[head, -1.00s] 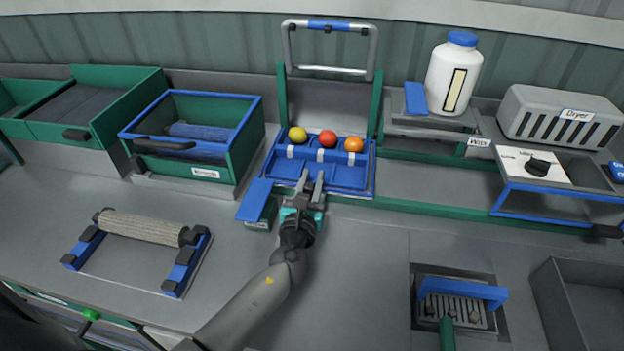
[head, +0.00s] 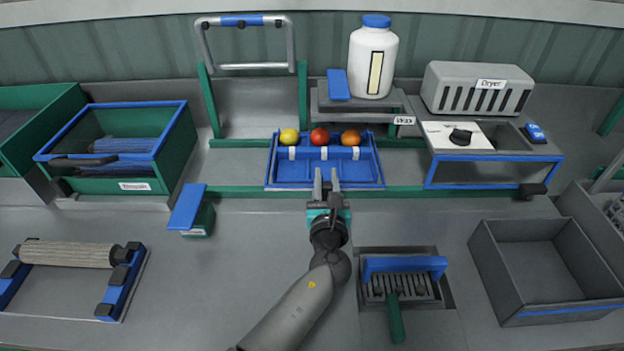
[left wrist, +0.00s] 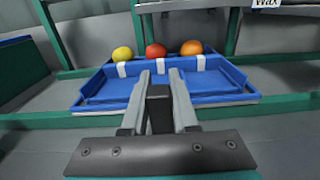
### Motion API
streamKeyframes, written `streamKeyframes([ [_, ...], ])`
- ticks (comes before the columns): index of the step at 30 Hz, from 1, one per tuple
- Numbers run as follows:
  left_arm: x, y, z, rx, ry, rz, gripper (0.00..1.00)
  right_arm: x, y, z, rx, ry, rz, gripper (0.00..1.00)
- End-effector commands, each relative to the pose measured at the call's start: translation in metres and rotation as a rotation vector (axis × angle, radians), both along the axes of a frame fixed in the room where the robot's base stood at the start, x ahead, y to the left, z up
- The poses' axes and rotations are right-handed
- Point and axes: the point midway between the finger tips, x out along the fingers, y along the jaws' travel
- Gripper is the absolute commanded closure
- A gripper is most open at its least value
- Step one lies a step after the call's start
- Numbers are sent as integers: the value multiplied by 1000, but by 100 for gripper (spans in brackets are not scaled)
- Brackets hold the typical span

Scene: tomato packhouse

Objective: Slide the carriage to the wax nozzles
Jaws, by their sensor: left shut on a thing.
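The carriage (head: 327,182), a blue tray with white clips, sits on the green rail along the back of the bench. A yellow (head: 289,136), a red (head: 320,137) and an orange tomato (head: 350,138) stand in a row along its back. My left gripper (head: 327,185) is at the carriage's front edge, shut on a dark grip post (left wrist: 159,105) that shows between its fingers in the left wrist view. The wax station (head: 395,103), labelled Wax, carries a white bottle (head: 372,62) behind and to the right of the carriage. I cannot make out the nozzles. My right gripper is out of view.
A silver-handled frame with green posts (head: 303,95) stands left of the carriage. The dryer (head: 476,88) and its dial panel are to the right. A green crate (head: 160,155), a blue-topped box (head: 187,208) and a brush in a recess (head: 403,290) are nearby. The rail right of the carriage looks clear.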

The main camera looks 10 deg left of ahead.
Motion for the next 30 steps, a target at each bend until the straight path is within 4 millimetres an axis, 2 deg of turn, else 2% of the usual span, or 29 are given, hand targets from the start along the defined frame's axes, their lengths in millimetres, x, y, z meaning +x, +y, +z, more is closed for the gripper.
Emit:
streamKeyframes([
  [11,1,-3,1,-1,0,-1,100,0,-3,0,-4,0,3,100],
  [12,1,-3,1,-1,0,-1,72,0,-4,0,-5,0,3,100],
  [20,1,-2,0,0,0,0,43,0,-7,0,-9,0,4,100],
  [30,-4,-3,0,0,1,1,43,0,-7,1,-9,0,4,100],
])
